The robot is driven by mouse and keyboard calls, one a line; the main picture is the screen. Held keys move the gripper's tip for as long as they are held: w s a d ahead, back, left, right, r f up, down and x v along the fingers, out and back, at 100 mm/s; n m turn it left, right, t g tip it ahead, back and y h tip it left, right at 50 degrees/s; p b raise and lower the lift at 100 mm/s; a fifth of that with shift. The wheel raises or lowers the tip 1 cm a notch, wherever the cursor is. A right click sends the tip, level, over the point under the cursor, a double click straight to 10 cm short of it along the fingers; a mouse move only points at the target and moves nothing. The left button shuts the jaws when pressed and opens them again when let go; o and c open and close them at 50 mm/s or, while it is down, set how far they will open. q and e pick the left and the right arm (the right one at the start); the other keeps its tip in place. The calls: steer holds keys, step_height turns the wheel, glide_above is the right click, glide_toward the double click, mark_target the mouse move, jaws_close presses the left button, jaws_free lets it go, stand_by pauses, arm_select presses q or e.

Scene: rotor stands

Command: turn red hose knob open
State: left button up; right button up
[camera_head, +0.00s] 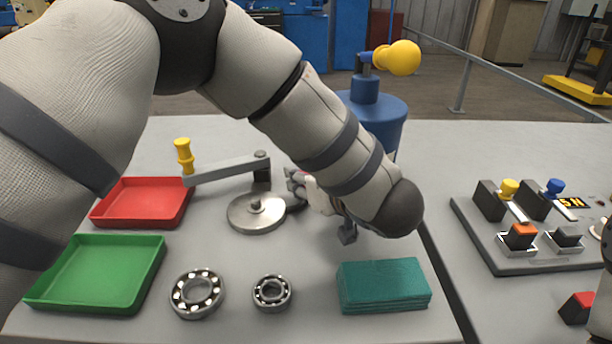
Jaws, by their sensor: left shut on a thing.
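No red hose knob can be made out; my left arm covers the middle of the table. My left arm reaches in from the left and bends down to the right. My left gripper (322,200) is mostly hidden by my own forearm and wrist, with only small grey and dark parts showing beside and below it. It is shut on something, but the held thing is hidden. Near it on the left lies a round metal disc (256,211) with a small centre stud. My right gripper is not in view.
A blue pump-like vessel (369,101) with a yellow ball (402,58) stands behind my wrist. A lever with yellow handle (184,156), red tray (142,203), green tray (97,273), two bearings (198,293) and green pads (383,286) surround the arm. A switch panel (487,247) is at right.

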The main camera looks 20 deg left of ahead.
arm_select(q)
steer(key=shift+f, duration=0.1)
steer(key=o, duration=1.2)
steer(key=shift+c, duration=0.2)
steer(key=v, duration=1.2)
